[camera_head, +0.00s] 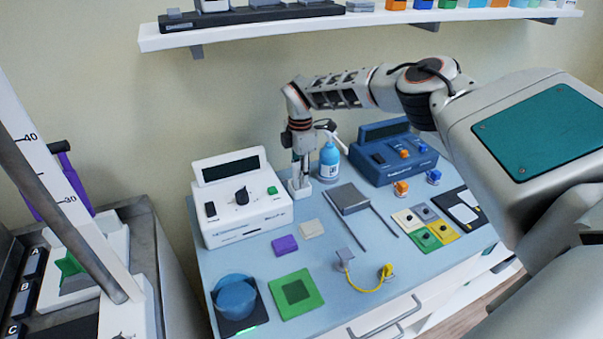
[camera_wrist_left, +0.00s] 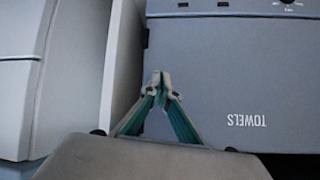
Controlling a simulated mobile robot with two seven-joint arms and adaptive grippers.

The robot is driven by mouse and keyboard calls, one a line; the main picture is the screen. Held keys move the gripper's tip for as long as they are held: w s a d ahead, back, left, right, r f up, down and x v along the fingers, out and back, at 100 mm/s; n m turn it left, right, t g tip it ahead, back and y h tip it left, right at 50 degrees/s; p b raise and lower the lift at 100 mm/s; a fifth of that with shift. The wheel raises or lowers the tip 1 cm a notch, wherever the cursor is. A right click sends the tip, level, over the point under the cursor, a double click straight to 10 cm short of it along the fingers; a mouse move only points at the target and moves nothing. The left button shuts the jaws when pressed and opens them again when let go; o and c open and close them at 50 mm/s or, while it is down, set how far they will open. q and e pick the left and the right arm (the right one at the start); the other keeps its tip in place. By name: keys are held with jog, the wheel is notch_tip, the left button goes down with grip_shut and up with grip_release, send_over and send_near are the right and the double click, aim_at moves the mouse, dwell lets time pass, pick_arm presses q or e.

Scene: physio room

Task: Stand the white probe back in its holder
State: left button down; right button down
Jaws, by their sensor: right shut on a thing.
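My right gripper (camera_head: 299,158) points down at the back of the blue table, between the white device and the blue bottle. It is shut on the white probe, which is mostly hidden by the fingers and small in the head view. The white holder (camera_head: 300,189) is directly below the fingertips. I cannot tell whether the probe is inside the holder or just above it. A white cable-like strand (camera_head: 338,143) curves behind the bottle. My left gripper (camera_wrist_left: 162,86) is shut with nothing seen in it, in front of a grey front marked TOWELS in the left wrist view.
The white device (camera_head: 240,205) stands left of the holder; the blue bottle (camera_head: 329,161) and blue device (camera_head: 393,152) stand right. A wall shelf (camera_head: 350,24) hangs above. A grey block (camera_head: 348,198), coloured pads and a yellow cable (camera_head: 362,287) lie in front.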

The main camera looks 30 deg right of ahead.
jog(key=shift+a, duration=0.15)
jog(key=shift+f, duration=0.1)
jog(key=c, duration=1.6)
grip_release()
jog(key=shift+c, duration=0.2)
jog(key=shift+r+b, duration=0.55)
jog(key=shift+r, duration=3.3)
